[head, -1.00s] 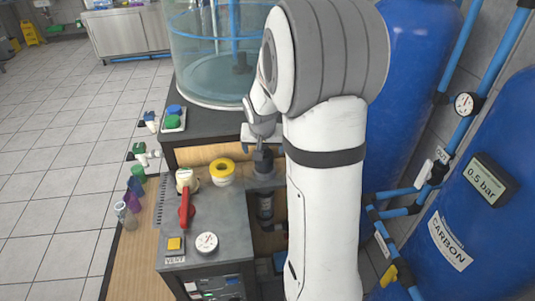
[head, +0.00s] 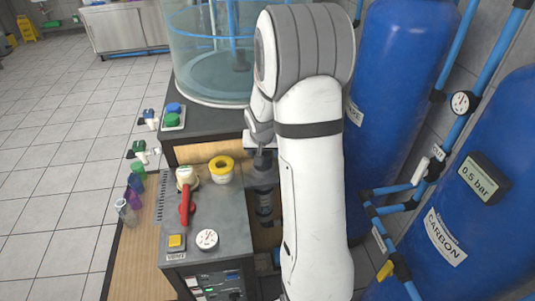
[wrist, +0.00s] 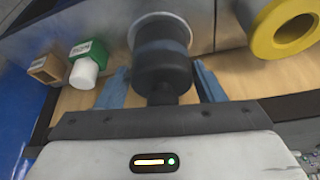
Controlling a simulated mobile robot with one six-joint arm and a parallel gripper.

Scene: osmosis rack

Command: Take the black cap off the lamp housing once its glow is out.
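The left finger shows a small gap to the cap; whether the right one touches is unclear.
A yellow ring (head: 221,166) and a red-handled valve (head: 186,205) sit on the grey box, beside a round gauge (head: 207,239) and a yellow button (head: 176,241). Blue tanks (head: 405,90) stand close on the right. A clear tank (head: 215,60) stands behind.

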